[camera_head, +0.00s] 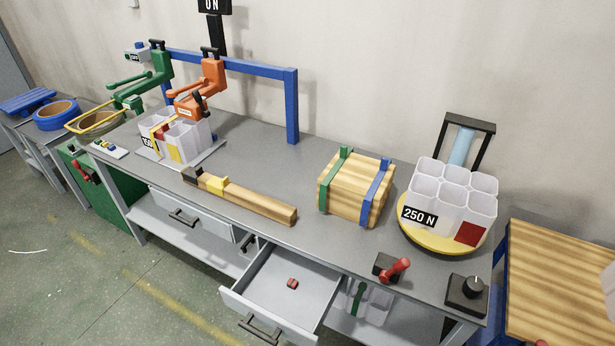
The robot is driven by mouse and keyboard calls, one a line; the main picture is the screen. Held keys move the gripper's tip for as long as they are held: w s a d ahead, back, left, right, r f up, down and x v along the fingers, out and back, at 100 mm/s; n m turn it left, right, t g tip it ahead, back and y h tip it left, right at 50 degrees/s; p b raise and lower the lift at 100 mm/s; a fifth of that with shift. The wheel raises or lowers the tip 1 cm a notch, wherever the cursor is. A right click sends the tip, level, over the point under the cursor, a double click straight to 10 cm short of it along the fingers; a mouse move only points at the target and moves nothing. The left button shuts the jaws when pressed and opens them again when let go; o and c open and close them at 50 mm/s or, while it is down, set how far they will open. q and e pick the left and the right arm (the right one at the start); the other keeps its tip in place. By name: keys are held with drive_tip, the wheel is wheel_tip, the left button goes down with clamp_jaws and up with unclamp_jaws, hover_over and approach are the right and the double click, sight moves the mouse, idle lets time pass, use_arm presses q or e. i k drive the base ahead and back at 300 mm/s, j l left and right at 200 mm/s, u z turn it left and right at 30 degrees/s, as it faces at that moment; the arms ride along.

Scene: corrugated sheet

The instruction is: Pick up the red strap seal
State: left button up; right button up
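A small red block-like piece (292,283), which looks like the red strap seal, lies on the floor of the open drawer (262,305) under the front of the workbench. It is apart from the drawer walls and nothing covers it. Neither of my grippers can be made out in the head view.
The workbench (270,170) carries a wooden crate (352,190) with green and blue straps, a yellow turntable (420,240) with clear bins, a red lever (396,270) and a black knob (472,288). Green (158,68) and orange (207,78) tools stand by a blue frame (291,105).

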sight(292, 283)
drive_tip(key=i+l, duration=0.1)
drive_tip(key=l, duration=0.35)
drive_tip(key=i+l, duration=0.1)
drive_tip(key=l, duration=0.75)
drive_tip(key=i, duration=0.1)
